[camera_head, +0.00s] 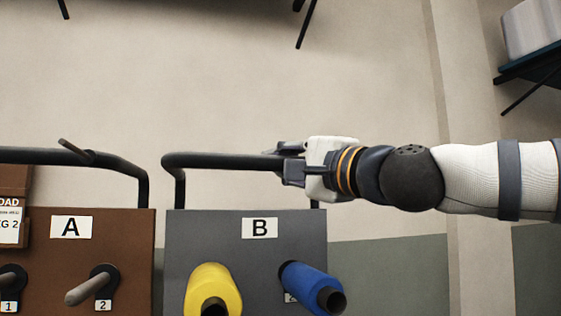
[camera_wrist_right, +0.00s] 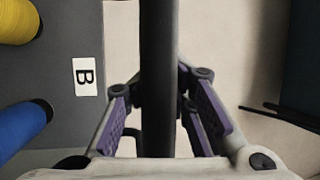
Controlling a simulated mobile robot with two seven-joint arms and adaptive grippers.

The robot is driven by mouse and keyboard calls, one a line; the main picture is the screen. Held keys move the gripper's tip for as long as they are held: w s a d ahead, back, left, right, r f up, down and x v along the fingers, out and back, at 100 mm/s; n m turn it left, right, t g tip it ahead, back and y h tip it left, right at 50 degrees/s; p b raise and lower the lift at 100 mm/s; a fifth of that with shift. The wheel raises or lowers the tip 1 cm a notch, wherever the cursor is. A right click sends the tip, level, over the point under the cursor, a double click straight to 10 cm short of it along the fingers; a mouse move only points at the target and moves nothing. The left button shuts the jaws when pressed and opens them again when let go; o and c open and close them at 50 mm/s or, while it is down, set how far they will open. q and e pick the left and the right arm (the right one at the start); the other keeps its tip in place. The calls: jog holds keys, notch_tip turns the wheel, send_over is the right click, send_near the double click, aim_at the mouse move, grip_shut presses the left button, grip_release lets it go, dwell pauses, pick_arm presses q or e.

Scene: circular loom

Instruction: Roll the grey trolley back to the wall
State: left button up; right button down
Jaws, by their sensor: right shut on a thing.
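The grey trolley (camera_head: 246,255) carries a label B and has a black push bar (camera_head: 220,160) along its top. A yellow spool (camera_head: 213,285) and a blue spool (camera_head: 312,287) sit on its face. My right gripper (camera_head: 287,163) is shut on the push bar near its right end. In the right wrist view the bar (camera_wrist_right: 158,60) runs between the two purple-padded fingers (camera_wrist_right: 165,110). The label B (camera_wrist_right: 86,77) is to the left there. My left gripper is not in view.
A brown trolley (camera_head: 130,240) labelled A stands just left of the grey one, with a narrow gap between them. Its bar (camera_head: 115,160) is close to the grey trolley's bar. A dark shelf (camera_head: 530,63) holding a pale object is at the upper right.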

jog(key=shift+w+f, duration=0.2)
jog(key=shift+f, duration=0.5)
jog(key=c, duration=1.4)
grip_release()
jog(key=shift+r, duration=0.3)
jog(key=v, duration=1.2)
jog(key=shift+w, duration=0.1)
